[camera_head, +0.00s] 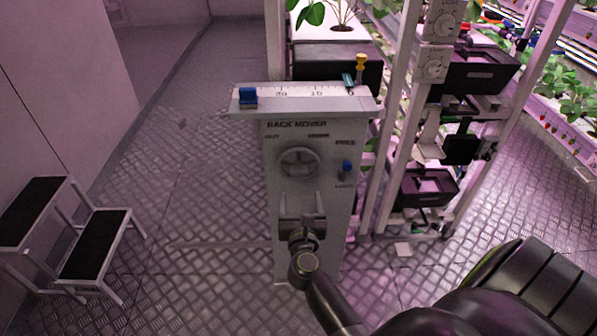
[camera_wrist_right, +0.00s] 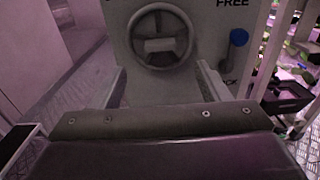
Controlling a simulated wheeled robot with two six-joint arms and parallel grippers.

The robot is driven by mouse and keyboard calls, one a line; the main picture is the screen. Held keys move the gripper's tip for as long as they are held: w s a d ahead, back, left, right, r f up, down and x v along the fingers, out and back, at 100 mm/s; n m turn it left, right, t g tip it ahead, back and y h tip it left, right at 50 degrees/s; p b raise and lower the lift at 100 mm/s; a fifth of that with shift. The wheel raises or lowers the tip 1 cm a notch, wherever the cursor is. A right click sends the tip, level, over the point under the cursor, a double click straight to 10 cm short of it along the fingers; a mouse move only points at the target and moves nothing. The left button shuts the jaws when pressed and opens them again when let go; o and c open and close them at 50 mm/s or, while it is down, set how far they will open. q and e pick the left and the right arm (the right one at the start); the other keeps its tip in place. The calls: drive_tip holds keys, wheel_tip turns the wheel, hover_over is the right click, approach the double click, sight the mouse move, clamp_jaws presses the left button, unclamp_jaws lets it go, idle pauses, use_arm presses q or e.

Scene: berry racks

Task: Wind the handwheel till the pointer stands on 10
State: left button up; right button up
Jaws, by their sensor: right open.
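The grey RACK MOVER console carries a round handwheel (camera_head: 299,162) on its front, which also shows in the right wrist view (camera_wrist_right: 160,45). On top is a white scale (camera_head: 300,93) marked 20, 10 and 0. A teal piece (camera_head: 348,82) stands near the 0 end and looks like the pointer; a blue block (camera_head: 247,95) sits at the left end. My right gripper (camera_head: 302,198) is open below the wheel, its fingers (camera_wrist_right: 160,70) apart and pointing towards it. I cannot tell whether they touch the wheel; nothing is between them. My left gripper is out of view.
Plant racks (camera_head: 400,100) stand close at right. A step stool (camera_head: 90,240) is at left. The floor between is clear.

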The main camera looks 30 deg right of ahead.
sight(299, 172)
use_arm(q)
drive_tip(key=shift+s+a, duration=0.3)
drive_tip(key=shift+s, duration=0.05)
use_arm(e)
drive_tip(key=x, duration=1)
drive_tip(key=shift+w+d, duration=0.15)
drive_tip(key=shift+w, duration=0.2)
drive_tip(key=shift+c, duration=0.4)
drive_tip(key=c, duration=0.9)
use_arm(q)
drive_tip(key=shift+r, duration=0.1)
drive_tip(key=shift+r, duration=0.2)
use_arm(e)
drive_tip(key=shift+n, duration=0.4)
